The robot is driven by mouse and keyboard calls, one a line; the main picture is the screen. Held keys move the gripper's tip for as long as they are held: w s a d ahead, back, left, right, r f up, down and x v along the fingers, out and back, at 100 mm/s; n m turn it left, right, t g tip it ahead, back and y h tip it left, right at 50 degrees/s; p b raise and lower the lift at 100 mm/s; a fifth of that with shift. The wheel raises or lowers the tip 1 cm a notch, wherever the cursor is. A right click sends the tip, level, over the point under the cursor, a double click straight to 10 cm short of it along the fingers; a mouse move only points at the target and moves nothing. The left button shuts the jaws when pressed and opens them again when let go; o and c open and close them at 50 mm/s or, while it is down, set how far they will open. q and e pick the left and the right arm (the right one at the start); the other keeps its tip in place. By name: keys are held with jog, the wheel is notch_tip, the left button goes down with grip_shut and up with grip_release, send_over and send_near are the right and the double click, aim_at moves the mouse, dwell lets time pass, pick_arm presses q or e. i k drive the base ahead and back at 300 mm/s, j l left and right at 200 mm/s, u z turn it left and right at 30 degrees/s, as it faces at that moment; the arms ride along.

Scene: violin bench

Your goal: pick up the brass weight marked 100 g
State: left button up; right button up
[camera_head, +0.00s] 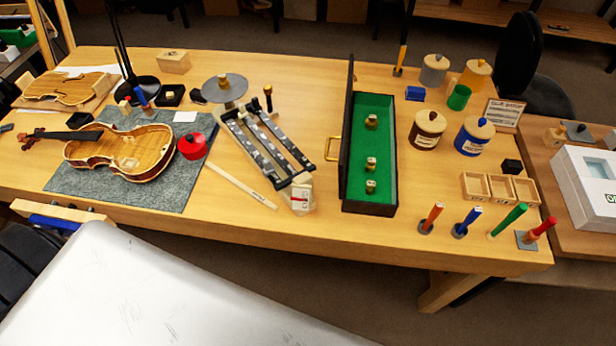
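Three small brass weights stand in an open black case (371,209) with a green lining, at the middle right of the bench. The largest-looking weight (371,122) stands toward the back of the case. A second weight (370,163) and a third weight (370,187) stand close together toward the front. Their markings are too small to read, so I cannot tell which one is 100 g. Neither of my grippers is in view.
The case's raised dark lid (346,140) with a brass handle stands along its left side. A scale-like device (265,145) lies left of it. Jars (427,130), a wooden tray (500,188) and upright coloured handles (431,218) are to the right. A violin (120,150) lies far left.

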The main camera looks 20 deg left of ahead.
aim_at(223, 83)
jog(key=u, duration=1.25)
jog(key=i+j+z, duration=0.15)
jog(key=j, duration=0.25)
jog(key=i+j+z, duration=0.15)
jog(key=j, duration=0.25)
jog(key=i+j+z, duration=0.2)
jog(key=j, duration=0.25)
jog(key=j+z, duration=0.15)
jog(key=j, duration=0.25)
